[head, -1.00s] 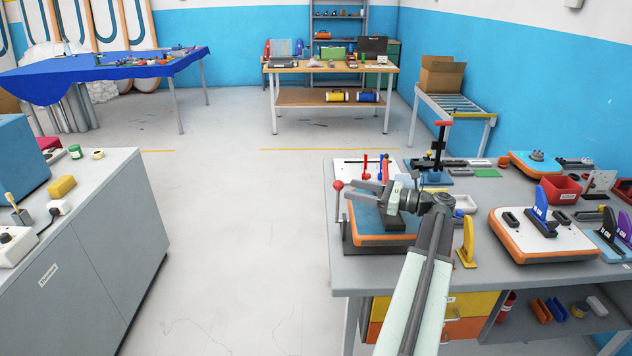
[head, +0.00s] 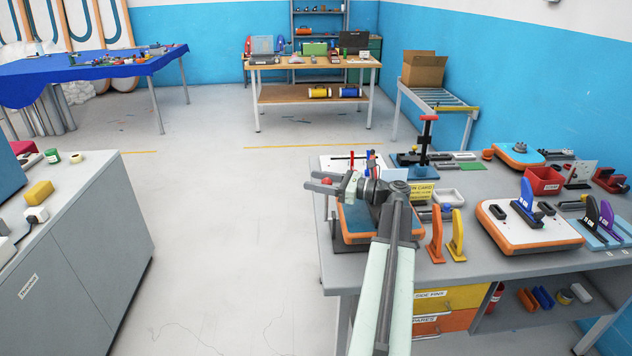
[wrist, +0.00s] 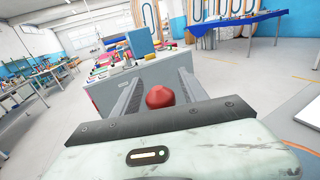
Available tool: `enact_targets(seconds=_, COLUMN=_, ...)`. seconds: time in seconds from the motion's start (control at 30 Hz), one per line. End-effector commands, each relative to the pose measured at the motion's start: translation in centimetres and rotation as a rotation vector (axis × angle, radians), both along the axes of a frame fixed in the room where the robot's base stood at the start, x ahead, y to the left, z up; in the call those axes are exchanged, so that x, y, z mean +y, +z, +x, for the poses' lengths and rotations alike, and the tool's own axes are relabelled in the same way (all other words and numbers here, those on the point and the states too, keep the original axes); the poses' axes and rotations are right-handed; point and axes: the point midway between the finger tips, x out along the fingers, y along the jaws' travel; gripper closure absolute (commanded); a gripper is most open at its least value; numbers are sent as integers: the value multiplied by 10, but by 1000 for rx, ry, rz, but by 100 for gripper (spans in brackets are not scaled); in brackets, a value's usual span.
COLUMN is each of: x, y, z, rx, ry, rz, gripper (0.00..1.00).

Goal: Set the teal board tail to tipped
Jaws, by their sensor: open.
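The teal board tail (head: 350,215), blue-topped with an orange rim, sits in a dark stand at the bench's front left corner. My arm covers much of it, so its tilt is hard to judge. A red ball knob (head: 327,181) belongs to a lever at the stand's left side; the lever's rod is mostly hidden. My gripper (head: 314,181) is above the stand's left edge, pointing left, with its fingers on either side of the knob. In the wrist view the red knob (wrist: 160,97) sits between the open fingers, near the palm, with gaps to both.
Orange and yellow fins (head: 455,235) stand just right of my arm. A white board (head: 495,228) with a blue fin lies farther right. A yellow card (head: 421,191) stands behind my wrist. Open floor lies left of the bench, up to a grey cabinet (head: 90,260).

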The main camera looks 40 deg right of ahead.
Motion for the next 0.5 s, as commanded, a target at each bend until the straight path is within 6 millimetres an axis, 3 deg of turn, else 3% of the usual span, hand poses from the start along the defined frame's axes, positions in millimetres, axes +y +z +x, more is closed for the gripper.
enact_targets(seconds=0.1, x=0, y=0, z=0, rx=0, ry=0, rz=0, gripper=52)
enact_targets(seconds=0.27, x=0, y=0, z=0, rx=0, ry=1, rz=0, gripper=97)
enact_targets(seconds=0.3, x=0, y=0, z=0, rx=0, ry=1, rz=0, gripper=100)
enact_targets(seconds=0.5, x=1, y=0, z=0, rx=0, ry=2, rz=0, gripper=100)
